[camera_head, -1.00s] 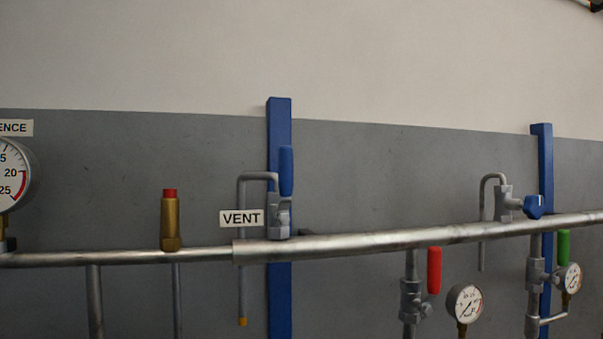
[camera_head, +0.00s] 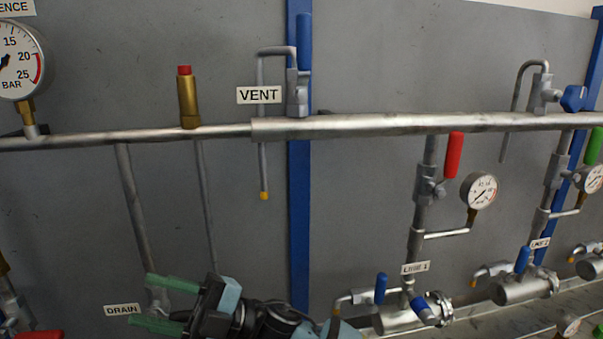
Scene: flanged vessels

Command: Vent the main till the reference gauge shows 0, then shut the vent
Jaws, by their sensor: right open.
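The vent valve (camera_head: 297,95) stands on the main pipe (camera_head: 370,124) beside the VENT label (camera_head: 259,95). Its blue lever (camera_head: 304,42) points straight up, in line with the valve body. A thin vent tube (camera_head: 262,150) with a yellow tip hangs from it. The reference gauge (camera_head: 22,62) is cut off by the left edge; its needle is only partly seen and I cannot read its value. My right gripper (camera_head: 150,302), with green fingers, is open and empty at the bottom, below the main and near the DRAIN label. My left gripper is not in view.
A brass fitting with a red cap (camera_head: 188,98) stands on the main. To the right are a red lever (camera_head: 453,155), a small gauge (camera_head: 479,190), a green lever (camera_head: 594,146) and LINE 1 fittings (camera_head: 395,318). A blue post (camera_head: 299,220) runs behind the vent.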

